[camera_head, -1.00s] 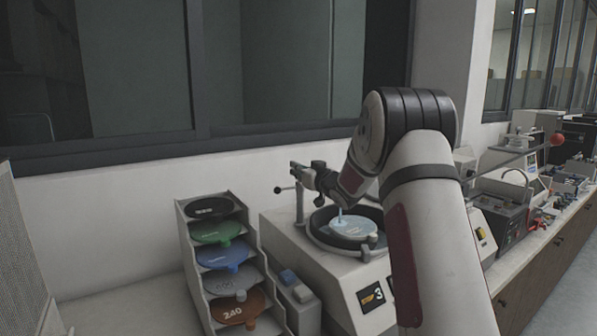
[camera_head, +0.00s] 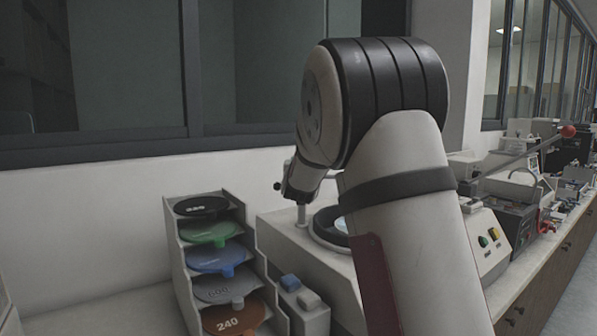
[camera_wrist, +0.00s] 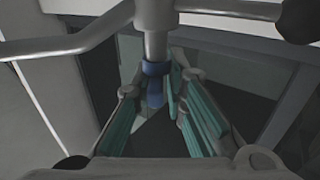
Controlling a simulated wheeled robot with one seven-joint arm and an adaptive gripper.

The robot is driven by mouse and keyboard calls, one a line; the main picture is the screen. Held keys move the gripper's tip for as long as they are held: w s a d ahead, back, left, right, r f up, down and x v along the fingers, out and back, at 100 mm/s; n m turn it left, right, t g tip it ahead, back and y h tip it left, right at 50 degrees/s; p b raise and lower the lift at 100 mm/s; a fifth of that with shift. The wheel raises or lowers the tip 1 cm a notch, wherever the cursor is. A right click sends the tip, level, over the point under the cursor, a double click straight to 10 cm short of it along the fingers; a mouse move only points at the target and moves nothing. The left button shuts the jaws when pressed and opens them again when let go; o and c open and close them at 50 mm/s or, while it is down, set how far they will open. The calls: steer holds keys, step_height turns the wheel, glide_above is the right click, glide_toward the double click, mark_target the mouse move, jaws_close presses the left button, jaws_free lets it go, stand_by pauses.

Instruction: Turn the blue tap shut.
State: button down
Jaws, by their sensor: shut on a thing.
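The blue tap (camera_wrist: 155,82) shows in the middle of the wrist view, a short blue piece under a pale metal pipe (camera_wrist: 154,30). My gripper (camera_wrist: 162,90) has its teal-padded fingers on either side of the tap, with the jaws shut on it. The finger contact is partly hard to make out. In the head view my arm covers the tap, and only a dark part near my gripper shows by the metal post (camera_head: 302,214) on the polishing machine (camera_head: 285,240). Most of the wheel bowl (camera_head: 328,228) is hidden; water flow cannot be seen.
A rack (camera_head: 180,262) of coloured discs stands left of the machine, with a small grey box with blue and grey tops (camera_head: 300,295) between them. A red-knobbed lever (camera_head: 568,131) and other devices line the bench at right. A window wall stands behind.

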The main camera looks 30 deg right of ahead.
steer(key=m+g+h+p, duration=0.1)
steer(key=h, duration=0.1)
steer(key=m+g+h+p, duration=0.1)
steer(key=m+g, duration=0.1)
steer(key=shift+s+d+r+h+p, duration=0.2)
steer(key=shift+h+p, duration=0.1)
steer(key=shift+h, duration=0.1)
steer(key=m+g+h, duration=0.1)
steer(key=m+g, duration=0.1)
steer(key=m+g+h, duration=0.1)
steer(key=g, duration=0.1)
steer(key=shift+w+d+f+h+p, duration=0.1)
steer(key=shift+w+f+h+p, duration=0.05)
steer(key=shift+f+h+p, duration=0.15)
steer(key=m+g+h+b, duration=0.1)
steer(key=m+g+b, duration=0.1)
steer(key=g, duration=0.1)
steer(key=shift+f+m+g, duration=0.1)
steer(key=shift+m+g, duration=0.2)
steer(key=m+g+b, duration=0.2)
steer(key=g+b, duration=0.1)
steer(key=shift+h, duration=0.4)
steer(key=shift+m+g, duration=0.3)
steer(key=shift+g, duration=0.4)
steer(key=c, duration=1.7)
jaws_free()
steer(key=shift+s+r, duration=0.2)
steer(key=shift+r, duration=0.05)
steer(key=shift+w, duration=0.1)
